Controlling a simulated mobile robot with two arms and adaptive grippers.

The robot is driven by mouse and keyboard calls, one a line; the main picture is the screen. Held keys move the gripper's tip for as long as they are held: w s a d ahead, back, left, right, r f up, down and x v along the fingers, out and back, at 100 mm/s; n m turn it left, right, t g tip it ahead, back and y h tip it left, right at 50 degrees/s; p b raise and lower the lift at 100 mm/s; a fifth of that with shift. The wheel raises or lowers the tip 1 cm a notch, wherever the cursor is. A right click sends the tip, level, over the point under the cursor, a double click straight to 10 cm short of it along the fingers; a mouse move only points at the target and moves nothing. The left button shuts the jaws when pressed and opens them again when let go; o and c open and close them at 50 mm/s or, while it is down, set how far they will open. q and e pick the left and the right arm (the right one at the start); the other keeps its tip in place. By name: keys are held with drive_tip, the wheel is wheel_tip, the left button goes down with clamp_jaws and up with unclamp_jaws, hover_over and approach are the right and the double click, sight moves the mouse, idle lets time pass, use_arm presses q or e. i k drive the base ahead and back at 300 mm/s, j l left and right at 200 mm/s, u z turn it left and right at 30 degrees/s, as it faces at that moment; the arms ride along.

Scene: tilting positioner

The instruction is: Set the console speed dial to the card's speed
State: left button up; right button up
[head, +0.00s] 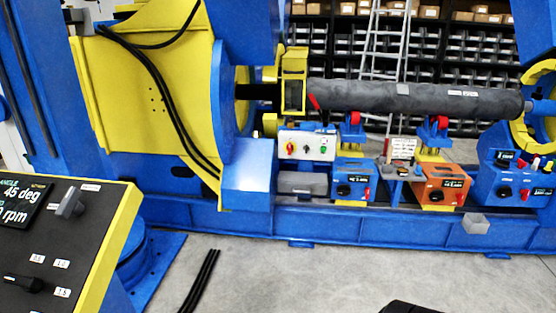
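The console (112,262) stands at the lower left, a dark sloped panel with a yellow edge, cut off by the frame. Its display (20,205) reads angle 45 deg and an rpm value whose front is cut off; a 0 shows. A black knob (24,283), apparently the speed dial, sits among small white labels that seem to read 0.5, 1.0 and 1.5. A grey switch (70,203) is above it. A white card with red marks (401,149) stands at centre right, too small to read. A dark shape at the bottom edge may be my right gripper (410,308); its fingers are not visible. My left gripper is not in view.
The blue and yellow positioner (150,90) holds a long grey cylinder (410,98). Below it are a white control box (306,145), a blue unit (354,182), an orange unit (440,185) and a blue frame. Black cables (200,282) lie on the otherwise open grey floor.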

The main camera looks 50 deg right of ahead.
sight(32, 284)
drive_tip(key=z, duration=0.4)
drive_tip(key=l+z, duration=0.1)
drive_tip(key=z, duration=0.25)
drive_tip(key=i+z, duration=0.1)
drive_tip(key=z, duration=0.7)
drive_tip(key=i+z, duration=0.45)
drive_tip(key=i+j+z, duration=0.1)
drive_tip(key=i+z, duration=0.4)
drive_tip(key=i+j+z, duration=0.45)
drive_tip(key=i+j, duration=0.3)
drive_tip(key=i, duration=0.15)
drive_tip(key=i+j, duration=0.35)
drive_tip(key=i+u, duration=0.1)
drive_tip(key=u, duration=4.95)
drive_tip(key=i+j, duration=0.1)
drive_tip(key=j, duration=0.25)
drive_tip(key=i+j, duration=0.1)
drive_tip(key=j, duration=0.25)
drive_tip(key=i+j, duration=0.1)
drive_tip(key=j, duration=0.25)
drive_tip(key=k+u, duration=0.05)
